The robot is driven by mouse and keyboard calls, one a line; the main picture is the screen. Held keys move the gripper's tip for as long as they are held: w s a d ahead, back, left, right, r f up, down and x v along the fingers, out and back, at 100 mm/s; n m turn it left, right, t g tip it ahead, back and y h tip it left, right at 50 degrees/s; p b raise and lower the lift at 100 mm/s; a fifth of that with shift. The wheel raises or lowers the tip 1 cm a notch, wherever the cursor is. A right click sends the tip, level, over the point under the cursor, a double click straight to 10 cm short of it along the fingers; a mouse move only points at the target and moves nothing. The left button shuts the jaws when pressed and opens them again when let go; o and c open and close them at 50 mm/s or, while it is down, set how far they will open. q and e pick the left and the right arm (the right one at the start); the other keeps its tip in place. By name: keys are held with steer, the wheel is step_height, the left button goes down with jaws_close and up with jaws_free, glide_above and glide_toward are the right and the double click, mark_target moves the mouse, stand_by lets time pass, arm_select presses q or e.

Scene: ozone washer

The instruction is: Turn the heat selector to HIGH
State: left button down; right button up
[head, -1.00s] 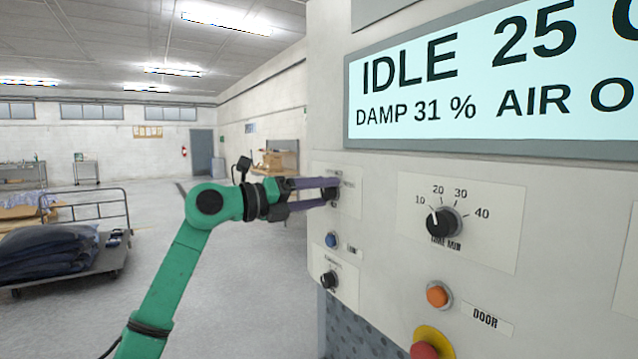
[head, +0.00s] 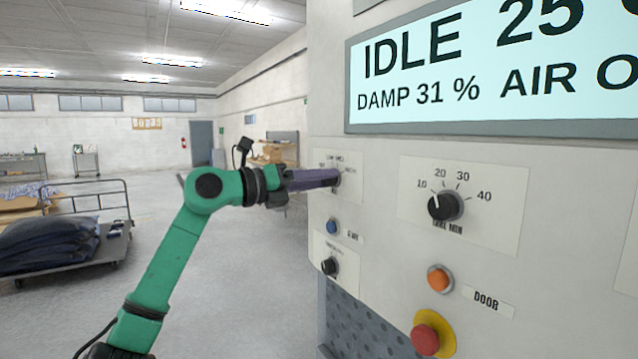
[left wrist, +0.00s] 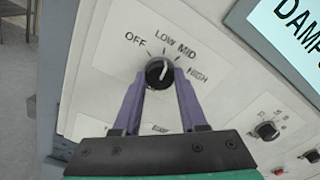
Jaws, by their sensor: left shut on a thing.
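The heat selector (left wrist: 159,72) is a round black knob with a white pointer mark, on a white plate (left wrist: 120,58) printed OFF, LOW, MID and HIGH. In the left wrist view its mark points up and slightly right, short of the HIGH label; I cannot tell the exact setting. My left gripper (left wrist: 161,80) has its purple fingers on either side of the knob, shut on it. In the head view my left gripper (head: 334,178) reaches the upper left plate, and its fingers hide most of the knob. My right gripper is not in view.
The time dial (head: 445,206) is right of the selector plate. Below are a blue button (head: 332,226), another black knob (head: 329,266), an orange door button (head: 439,278) and a red mushroom button (head: 425,339). A cart with dark bags (head: 48,244) stands left on open floor.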

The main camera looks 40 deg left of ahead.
arm_select(q)
steer(key=m, duration=0.3)
steer(key=m+b, duration=0.1)
steer(key=m, duration=0.2)
steer(key=shift+d+f, duration=0.1)
steer(key=shift+f, duration=0.1)
steer(key=m, duration=0.3)
steer(key=shift+m, duration=0.4)
steer(key=shift+m+b, duration=0.35)
steer(key=shift+m, duration=1.55)
steer(key=shift+c, duration=2.2)
jaws_free()
steer(key=shift+r, duration=0.1)
